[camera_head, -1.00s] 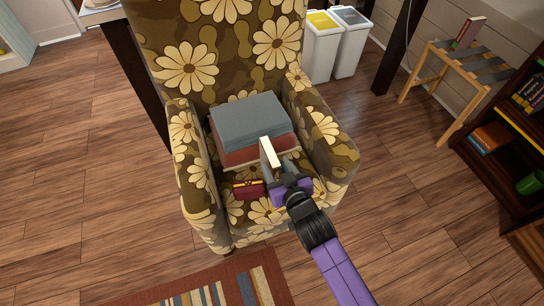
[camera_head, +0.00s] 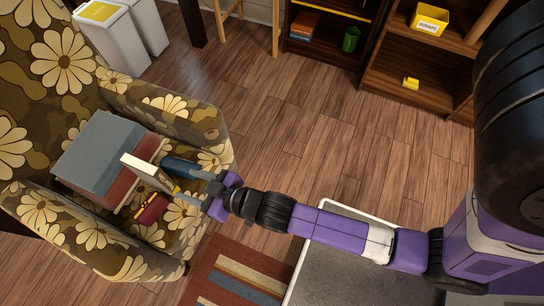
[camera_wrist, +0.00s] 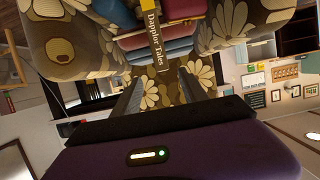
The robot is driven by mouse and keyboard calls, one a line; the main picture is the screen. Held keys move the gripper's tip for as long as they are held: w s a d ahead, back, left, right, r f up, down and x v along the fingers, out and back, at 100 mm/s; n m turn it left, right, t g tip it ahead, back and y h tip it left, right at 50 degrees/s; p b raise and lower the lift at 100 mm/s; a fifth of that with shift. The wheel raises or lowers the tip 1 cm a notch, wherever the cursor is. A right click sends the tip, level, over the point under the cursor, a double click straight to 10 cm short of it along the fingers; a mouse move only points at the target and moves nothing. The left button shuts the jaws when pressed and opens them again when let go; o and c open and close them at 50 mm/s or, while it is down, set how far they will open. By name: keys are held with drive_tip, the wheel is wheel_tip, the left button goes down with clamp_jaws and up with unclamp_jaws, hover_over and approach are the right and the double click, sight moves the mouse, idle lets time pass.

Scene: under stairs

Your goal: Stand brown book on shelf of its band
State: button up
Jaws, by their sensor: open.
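A slim book (camera_head: 147,172) with pale page edges stands at the front of the book stack on the armchair seat. In the wrist view its brownish spine (camera_wrist: 155,38) reads "Dappler Tales"; I take it as the brown book. My gripper (camera_head: 186,184) is open just in front of it. In the wrist view the two fingers (camera_wrist: 160,88) point toward the book, with a gap between them; I see no grip on it. A dark bookcase (camera_head: 368,70) shows a yellow band (camera_head: 340,10) along one shelf edge at the top.
A grey and red book stack (camera_head: 103,150), a small red purse (camera_head: 151,207) and a dark blue rounded thing (camera_head: 180,167) surround the book. The patterned armchair (camera_head: 205,122) has raised arms. The bookcase holds a green mug (camera_head: 351,40). Wood floor (camera_head: 290,120) between is clear.

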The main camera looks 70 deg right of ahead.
drive_tip(key=w+d+r+v, duration=0.1)
drive_tip(key=r+v, duration=0.1)
drive_tip(key=v, duration=1.2)
drive_tip(key=d+r+v, duration=0.1)
drive_tip(key=r+v, duration=0.1)
drive_tip(key=v, duration=1.2)
drive_tip(key=shift+w+r+t, duration=0.25)
drive_tip(key=shift+r+t, duration=0.15)
drive_tip(key=shift+o, duration=0.4)
drive_tip(key=shift+s+d+r, duration=0.15)
drive_tip(key=shift+s+r, duration=0.1)
drive_tip(key=shift+r, duration=0.25)
drive_tip(key=shift+f, duration=0.15)
